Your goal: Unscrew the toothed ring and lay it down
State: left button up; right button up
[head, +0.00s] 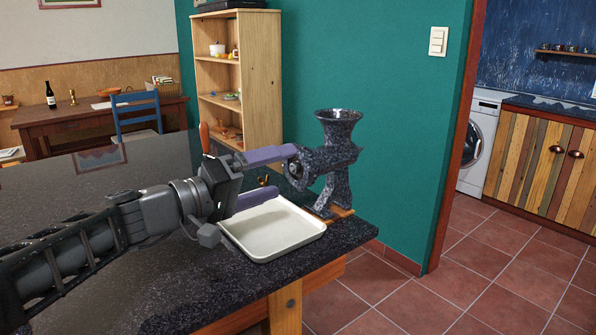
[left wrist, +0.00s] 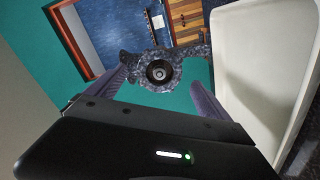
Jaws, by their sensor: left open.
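A dark speckled meat grinder (head: 338,158) stands upright at the far right corner of the black table, its funnel on top. The toothed ring (head: 297,168) is on the grinder's mouth, facing left. In the left wrist view the ring (left wrist: 144,76) shows nearly face on, round a dark centre. My left gripper (head: 287,170) is open in front of the mouth, one purple finger above the other in the head view. In the left wrist view its fingers (left wrist: 160,82) reach to both sides of the ring; I cannot tell if they touch it. My right gripper is not in view.
An empty white tray (head: 268,238) lies on the black table (head: 190,285) below my left gripper, close to the grinder's foot. The table's right edge is near both. A wooden shelf (head: 262,85) stands behind. The table's left part is bare.

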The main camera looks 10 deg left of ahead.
aim_at(292, 169)
pick_arm(q)
jog(key=shift+b+x, duration=0.55)
jog(key=shift+x, duration=1.45)
jog(key=shift+s+b, duration=0.1)
jog(key=shift+b, duration=0.25)
